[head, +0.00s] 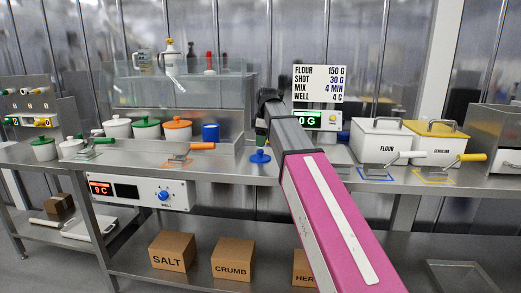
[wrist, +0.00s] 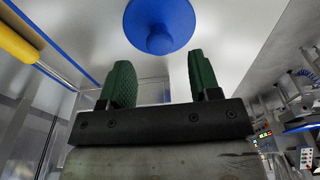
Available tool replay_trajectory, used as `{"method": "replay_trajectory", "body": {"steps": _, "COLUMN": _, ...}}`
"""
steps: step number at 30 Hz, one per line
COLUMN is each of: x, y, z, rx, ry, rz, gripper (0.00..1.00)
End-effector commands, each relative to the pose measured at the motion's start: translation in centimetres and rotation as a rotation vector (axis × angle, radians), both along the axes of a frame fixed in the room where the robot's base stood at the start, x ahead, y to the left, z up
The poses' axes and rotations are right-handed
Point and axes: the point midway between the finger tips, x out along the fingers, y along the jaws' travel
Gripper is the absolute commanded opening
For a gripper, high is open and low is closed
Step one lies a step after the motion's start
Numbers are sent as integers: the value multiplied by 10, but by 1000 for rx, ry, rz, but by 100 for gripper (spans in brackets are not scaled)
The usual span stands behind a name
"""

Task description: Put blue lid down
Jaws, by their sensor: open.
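The blue lid (head: 260,157) lies knob up on the steel counter, near its front edge, in the head view. In the wrist view the blue lid (wrist: 160,20) is at the top centre, its round knob facing my gripper. My gripper (wrist: 157,78) has two green fingers spread apart with nothing between them. The lid's knob is beyond the fingertips, roughly centred between them, and looks clear of them. In the head view my gripper (head: 261,136) is dark and small, just above the lid.
A scale display (head: 312,120) is partly behind my arm. A white flour bin (head: 382,140) stands to the right.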

Motion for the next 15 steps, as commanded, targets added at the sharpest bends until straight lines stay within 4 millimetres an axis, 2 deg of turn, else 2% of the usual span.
{"method": "replay_trajectory", "body": {"steps": 1, "x": 1, "y": -1, "z": 12, "rx": 0, "ry": -3, "rz": 0, "gripper": 57}}
{"method": "replay_trajectory", "body": {"steps": 6, "x": 0, "y": -4, "z": 41, "rx": 1, "ry": -2, "rz": 0, "gripper": 57}}
{"method": "replay_trajectory", "body": {"steps": 12, "x": -1, "y": -7, "z": 62, "rx": 1, "ry": -2, "rz": 0, "gripper": 57}}
{"method": "replay_trajectory", "body": {"steps": 15, "x": -1, "y": -8, "z": 66, "rx": 0, "ry": 0, "rz": 0, "gripper": 57}}
